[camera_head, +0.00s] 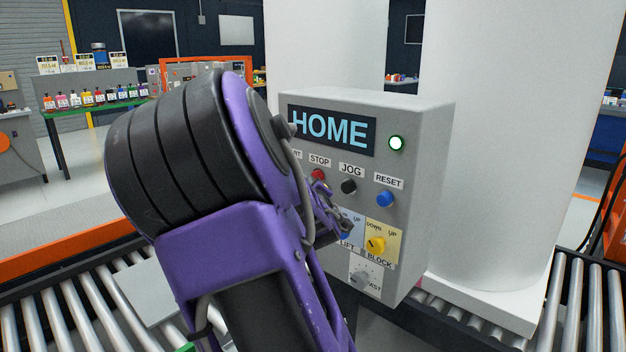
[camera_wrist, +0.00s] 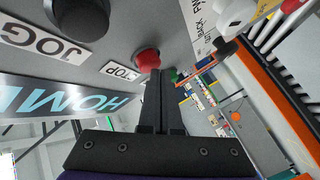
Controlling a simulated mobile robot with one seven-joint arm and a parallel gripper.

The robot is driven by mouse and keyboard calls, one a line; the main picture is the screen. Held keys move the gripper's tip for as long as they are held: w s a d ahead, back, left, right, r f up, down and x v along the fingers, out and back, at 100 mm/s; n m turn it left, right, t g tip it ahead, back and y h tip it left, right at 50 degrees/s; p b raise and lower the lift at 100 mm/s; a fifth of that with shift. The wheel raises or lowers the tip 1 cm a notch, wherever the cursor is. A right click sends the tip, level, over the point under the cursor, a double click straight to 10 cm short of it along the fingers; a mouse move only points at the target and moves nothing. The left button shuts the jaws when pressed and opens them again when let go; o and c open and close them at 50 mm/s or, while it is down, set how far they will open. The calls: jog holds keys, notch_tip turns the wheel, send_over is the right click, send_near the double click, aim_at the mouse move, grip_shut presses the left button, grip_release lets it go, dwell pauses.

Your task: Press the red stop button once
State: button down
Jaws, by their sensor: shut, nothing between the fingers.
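The red stop button (camera_head: 318,174) sits under the STOP label on the grey control panel (camera_head: 418,150), partly hidden by my arm. In the wrist view the red button (camera_wrist: 147,60) shows just beyond my fingertips, next to its partly cut-off label. My gripper (camera_wrist: 160,72) is shut and empty, its fingers together and pointing at the button. The tips overlap the button's edge in the wrist view; I cannot tell whether they touch it. In the head view my arm covers most of the gripper. The panel display (camera_head: 331,130) reads HOME.
The black JOG button (camera_head: 349,186) and blue RESET button (camera_head: 385,198) are right of the stop button. The yellow BLOCK selector (camera_head: 376,245) and a grey knob (camera_head: 362,279) are below. A lit lamp (camera_head: 396,143) is at upper right. A large white tank (camera_head: 500,130) stands behind the panel.

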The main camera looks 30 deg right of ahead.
dwell(0.4)
jog(key=shift+s+a+p, duration=0.25)
jog(key=shift+a+p, duration=0.1)
jog(key=shift+a, duration=0.4)
jog(key=s+a+p, duration=0.2)
jog(key=a+p, duration=0.1)
jog(key=a, duration=0.2)
jog(key=shift+a, duration=0.35)
dwell(0.5)
